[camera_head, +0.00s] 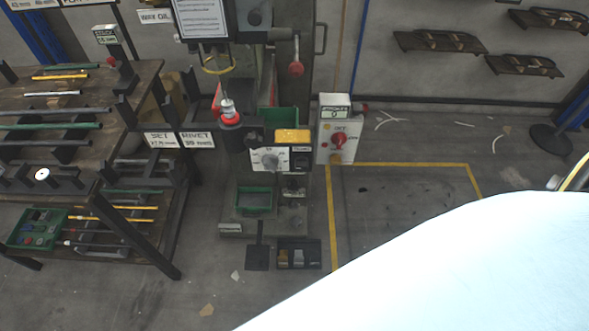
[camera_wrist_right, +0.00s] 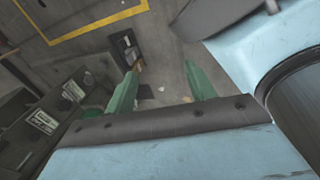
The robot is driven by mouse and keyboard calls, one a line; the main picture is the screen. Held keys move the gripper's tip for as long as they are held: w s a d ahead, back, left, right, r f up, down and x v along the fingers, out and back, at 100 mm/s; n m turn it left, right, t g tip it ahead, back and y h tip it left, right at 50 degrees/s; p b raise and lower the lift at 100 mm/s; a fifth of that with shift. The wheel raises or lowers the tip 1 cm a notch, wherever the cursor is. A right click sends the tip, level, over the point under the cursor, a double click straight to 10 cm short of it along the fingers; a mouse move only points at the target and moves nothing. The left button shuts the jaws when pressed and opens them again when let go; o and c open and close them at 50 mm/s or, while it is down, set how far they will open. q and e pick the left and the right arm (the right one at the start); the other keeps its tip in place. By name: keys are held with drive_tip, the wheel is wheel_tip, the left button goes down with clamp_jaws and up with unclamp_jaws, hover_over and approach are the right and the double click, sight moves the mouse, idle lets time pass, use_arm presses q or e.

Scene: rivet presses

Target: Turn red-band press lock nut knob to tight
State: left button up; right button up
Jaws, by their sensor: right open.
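A rivet press (camera_head: 287,90) stands in the middle of the head view. A red band (camera_head: 229,119) circles its spindle, below a pale metallic fitting (camera_head: 228,106). A grey knob (camera_head: 269,160) sits on a white dial plate on the press front, under a yellow block (camera_head: 292,136). I cannot tell for sure which part is the lock nut knob, nor read its setting. My right gripper (camera_wrist_right: 160,88) shows in the right wrist view with its green fingers apart and nothing between them. It points toward the floor, away from the press head. My left gripper is not in view.
A switch box (camera_head: 338,130) with a red knob stands right of the press. A workbench (camera_head: 65,150) with rods and tools fills the left. A small dark bin (camera_head: 299,253) sits on the floor.

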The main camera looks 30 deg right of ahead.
drive_tip(key=w+r+n+t+h+b, duration=0.2)
drive_tip(key=w+r+n+t+b, duration=0.15)
drive_tip(key=w+n, duration=0.6)
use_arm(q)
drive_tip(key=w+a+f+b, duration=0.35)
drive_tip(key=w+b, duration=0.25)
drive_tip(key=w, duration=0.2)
use_arm(e)
drive_tip(key=n+t+h+b, duration=0.2)
drive_tip(key=n+t+h, duration=0.4)
drive_tip(key=n+t, duration=0.25)
approach(301, 168)
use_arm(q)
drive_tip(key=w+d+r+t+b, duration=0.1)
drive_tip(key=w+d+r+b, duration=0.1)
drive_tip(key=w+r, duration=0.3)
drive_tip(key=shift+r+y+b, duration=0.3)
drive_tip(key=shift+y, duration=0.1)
use_arm(e)
drive_tip(key=shift+t, duration=0.4)
drive_tip(key=x, duration=0.8)
drive_tip(key=shift+w+d+f, duration=0.1)
drive_tip(key=shift+d+f, duration=0.2)
drive_tip(key=shift+f, duration=0.1)
drive_tip(key=shift+c, duration=0.3)
drive_tip(key=c, duration=0.9)
